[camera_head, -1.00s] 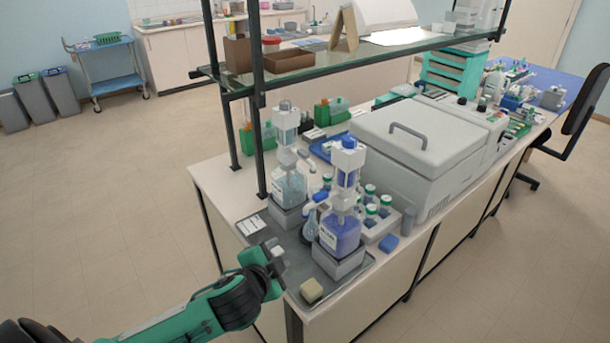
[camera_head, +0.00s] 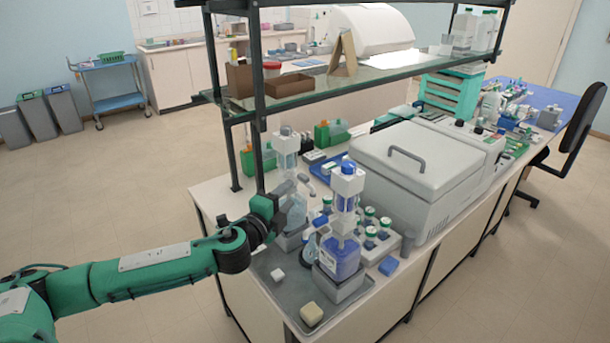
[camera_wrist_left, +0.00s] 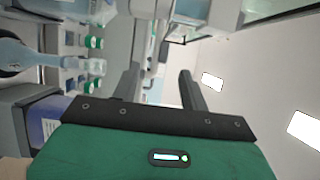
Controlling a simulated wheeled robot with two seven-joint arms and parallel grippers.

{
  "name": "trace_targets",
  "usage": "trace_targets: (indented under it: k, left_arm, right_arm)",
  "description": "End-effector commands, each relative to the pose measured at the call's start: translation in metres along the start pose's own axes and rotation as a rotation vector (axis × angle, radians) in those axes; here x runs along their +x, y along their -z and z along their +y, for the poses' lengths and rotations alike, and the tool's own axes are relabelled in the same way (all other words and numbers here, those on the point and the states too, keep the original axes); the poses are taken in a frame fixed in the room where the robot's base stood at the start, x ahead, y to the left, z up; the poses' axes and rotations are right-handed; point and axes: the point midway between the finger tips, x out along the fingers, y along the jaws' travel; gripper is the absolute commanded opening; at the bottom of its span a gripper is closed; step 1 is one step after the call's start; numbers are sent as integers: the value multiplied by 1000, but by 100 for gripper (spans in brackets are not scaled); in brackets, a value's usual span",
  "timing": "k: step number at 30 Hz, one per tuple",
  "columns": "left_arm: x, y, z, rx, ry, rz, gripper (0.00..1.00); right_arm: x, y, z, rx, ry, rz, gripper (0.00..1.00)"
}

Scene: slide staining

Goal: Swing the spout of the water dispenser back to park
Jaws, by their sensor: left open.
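The rear dispenser (camera_head: 285,152), clear with pale liquid, stands on a grey block at the back of the grey tray (camera_head: 262,262). I take it as the water dispenser; its label is not readable. My left gripper (camera_head: 291,200) is open in front of its bottle and hides much of it. A pale grey spout-like piece (camera_head: 305,181) shows just above the fingers. In the left wrist view the open jaws (camera_wrist_left: 160,78) have pale dispenser parts behind them; I cannot tell whether they touch. My right gripper is not in view.
The front dispenser (camera_head: 345,215) with blue liquid stands close to the right of the gripper. A shelf post (camera_head: 256,130) and glass shelf (camera_head: 300,98) rise behind.

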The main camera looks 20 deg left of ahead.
Motion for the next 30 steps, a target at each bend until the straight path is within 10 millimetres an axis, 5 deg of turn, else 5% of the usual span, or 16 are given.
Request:
trace_targets:
  k: [15,29,30]
  left_arm:
    - [84,0,-2,-1,0,0,44]
    - [94,1,0,-1,0,1,44]
    - [94,1,0,-1,0,1,38]
  right_arm:
    - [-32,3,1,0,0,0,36]
    - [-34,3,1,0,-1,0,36]
    - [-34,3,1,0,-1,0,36]
